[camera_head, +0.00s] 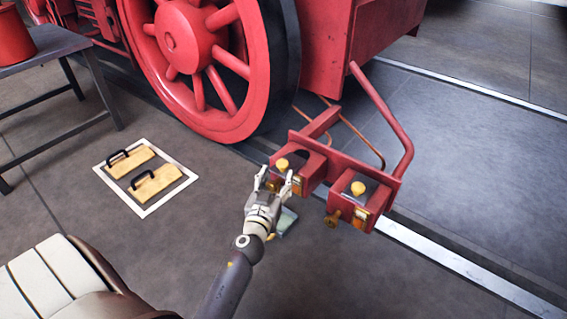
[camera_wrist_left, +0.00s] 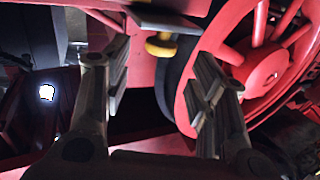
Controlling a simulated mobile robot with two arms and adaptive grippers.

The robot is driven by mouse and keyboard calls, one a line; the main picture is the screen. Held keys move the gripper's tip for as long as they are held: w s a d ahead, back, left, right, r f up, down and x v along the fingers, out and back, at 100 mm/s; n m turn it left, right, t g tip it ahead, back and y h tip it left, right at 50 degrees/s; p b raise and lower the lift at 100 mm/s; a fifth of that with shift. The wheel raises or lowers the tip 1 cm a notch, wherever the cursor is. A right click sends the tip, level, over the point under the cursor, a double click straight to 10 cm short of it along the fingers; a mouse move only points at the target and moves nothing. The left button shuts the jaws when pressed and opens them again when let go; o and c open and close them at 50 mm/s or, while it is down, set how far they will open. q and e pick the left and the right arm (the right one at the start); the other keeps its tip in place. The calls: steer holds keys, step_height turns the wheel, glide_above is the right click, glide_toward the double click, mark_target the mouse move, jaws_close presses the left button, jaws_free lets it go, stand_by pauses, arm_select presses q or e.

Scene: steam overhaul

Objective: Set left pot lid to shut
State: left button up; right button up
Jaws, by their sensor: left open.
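The left pot (camera_head: 308,178) is a red box on the red bracket beside the locomotive. A yellow knob (camera_head: 282,164) shows at its lid; whether the lid is open or shut I cannot tell. In the left wrist view the yellow knob (camera_wrist_left: 160,46) sits below a grey metal plate (camera_wrist_left: 168,19), beyond the fingertips. My left gripper (camera_head: 276,180) is open and empty at the near left side of the left pot, its fingers hiding part of the pot. Contact cannot be made out. The right gripper is out of view.
A matching right pot (camera_head: 357,203) with a yellow knob stands just to the right. The big red wheel (camera_head: 187,45) is behind left. Two wooden blocks with black handles lie in a white floor frame (camera_head: 148,212). A dark table (camera_head: 45,45) stands far left.

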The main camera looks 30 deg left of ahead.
mark_target(281, 167)
arm_select(q)
steer(key=x, duration=0.7)
steer(key=shift+f, duration=0.1)
jaws_close()
